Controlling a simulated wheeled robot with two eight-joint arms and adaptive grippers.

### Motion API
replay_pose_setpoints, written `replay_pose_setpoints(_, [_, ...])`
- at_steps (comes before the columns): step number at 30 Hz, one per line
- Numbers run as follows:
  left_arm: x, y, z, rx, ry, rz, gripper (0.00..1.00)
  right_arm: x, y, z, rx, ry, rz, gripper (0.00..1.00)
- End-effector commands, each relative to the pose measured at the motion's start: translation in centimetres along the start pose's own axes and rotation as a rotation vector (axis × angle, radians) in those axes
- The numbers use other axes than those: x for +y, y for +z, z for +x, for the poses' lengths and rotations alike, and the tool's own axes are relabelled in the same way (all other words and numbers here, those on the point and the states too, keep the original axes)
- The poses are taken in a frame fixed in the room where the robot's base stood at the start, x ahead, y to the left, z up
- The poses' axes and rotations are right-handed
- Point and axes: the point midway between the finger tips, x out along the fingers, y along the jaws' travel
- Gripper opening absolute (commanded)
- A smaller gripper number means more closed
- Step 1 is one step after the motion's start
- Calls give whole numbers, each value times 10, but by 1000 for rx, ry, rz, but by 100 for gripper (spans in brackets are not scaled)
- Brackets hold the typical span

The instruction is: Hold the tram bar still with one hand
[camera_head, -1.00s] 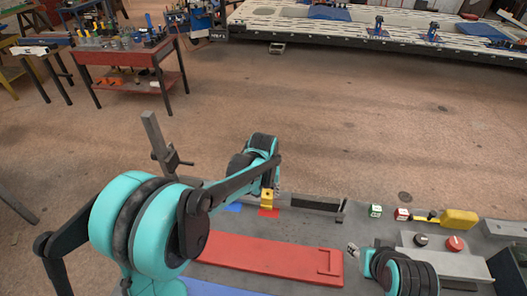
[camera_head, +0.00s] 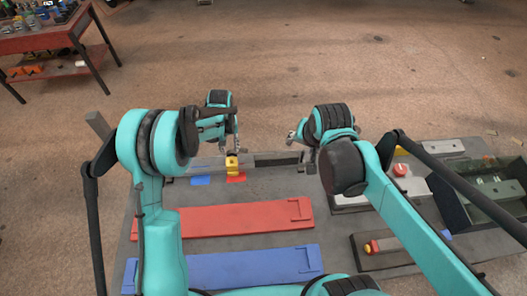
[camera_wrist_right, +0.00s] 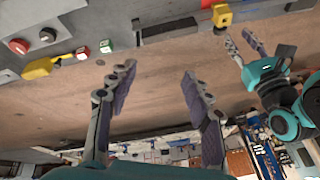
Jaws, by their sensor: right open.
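A long dark bar (camera_head: 275,160) lies along the far edge of the bench and also shows in the right wrist view (camera_wrist_right: 167,28); I take it for the tram bar. A yellow block (camera_head: 232,165) stands at its left part, above a red patch. My left gripper (camera_head: 234,143) is just beyond the yellow block; in the right wrist view its fingers (camera_wrist_right: 241,38) look spread, with nothing visible between them. My right gripper (camera_wrist_right: 158,78) is open and empty, apart from the bar. In the head view my right arm partly hides it near the bar's right end.
A red plate (camera_head: 245,219) and a blue plate (camera_head: 230,268) lie on the bench. A red button (camera_head: 400,170) and a green open box (camera_head: 480,200) are at the right. In the right wrist view a yellow tool (camera_wrist_right: 38,69) and small cubes lie left of the bar.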

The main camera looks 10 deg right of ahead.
Motion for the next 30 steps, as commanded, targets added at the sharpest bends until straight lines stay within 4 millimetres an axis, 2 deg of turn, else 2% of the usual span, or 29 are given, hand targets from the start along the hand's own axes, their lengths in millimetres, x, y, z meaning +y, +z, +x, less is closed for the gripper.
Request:
replay_pose_setpoints(1, [0, 0, 0, 0, 0, -1, 34, -8, -9, 10, -20, 8, 51, 50])
replay_pose_setpoints(6, [0, 0, 0, 0, 0, 0, 34, -30, -26, 47, -84, 47, 240, 50])
replay_pose_setpoints(11, [0, 0, 0, 0, 0, 0, 34, -50, -37, 90, -136, 98, 419, 50])
replay_pose_setpoints(15, [0, 0, 0, 0, 0, 0, 34, -64, -40, 134, -173, 152, 573, 50])
replay_pose_setpoints(24, [0, 0, 0, 0, 0, 0, 34, -84, -25, 238, -221, 293, 892, 50])
replay_pose_setpoints(30, [0, 0, 0, 1, 0, 0, 34, -87, -6, 289, -228, 373, 1044, 50])
